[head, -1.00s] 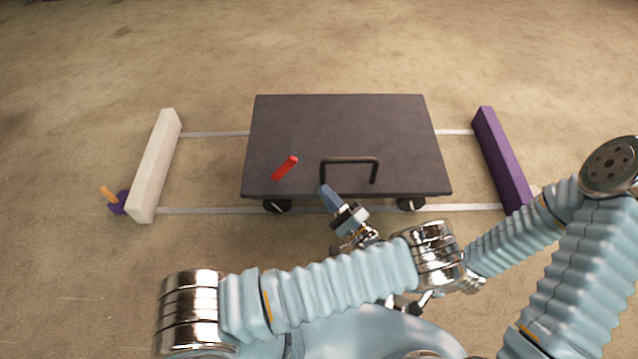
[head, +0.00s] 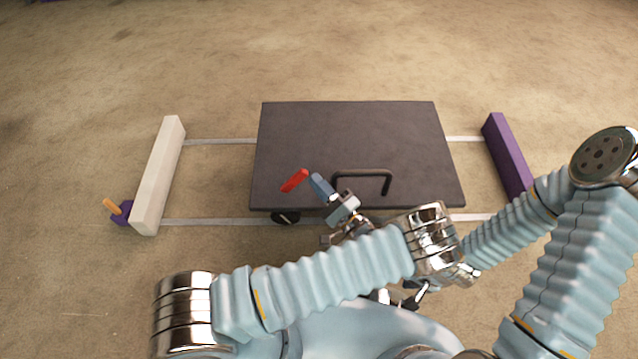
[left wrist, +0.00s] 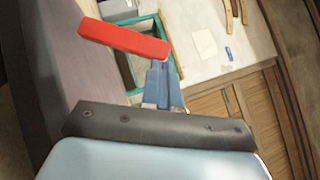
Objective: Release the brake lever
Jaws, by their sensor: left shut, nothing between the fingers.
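The brake lever is a red bar (head: 294,180) near the front left of the dark cart top (head: 350,135). It slants up to the right in the head view. My left gripper (head: 316,180) is shut and empty, its blue-grey fingertips just right of the lever's upper end. In the left wrist view the lever (left wrist: 123,38) crosses just beyond the shut fingers (left wrist: 162,68), near its right end. I cannot tell whether they touch. My right gripper (head: 412,297) is mostly hidden behind my arms.
A dark handle (head: 361,174) rises from the cart's front edge, right of my left gripper. The cart stands over two pale rails, between a white end block (head: 157,180) and a purple one (head: 508,155). An orange-handled purple piece (head: 121,212) sits beside the white block. Open floor lies behind.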

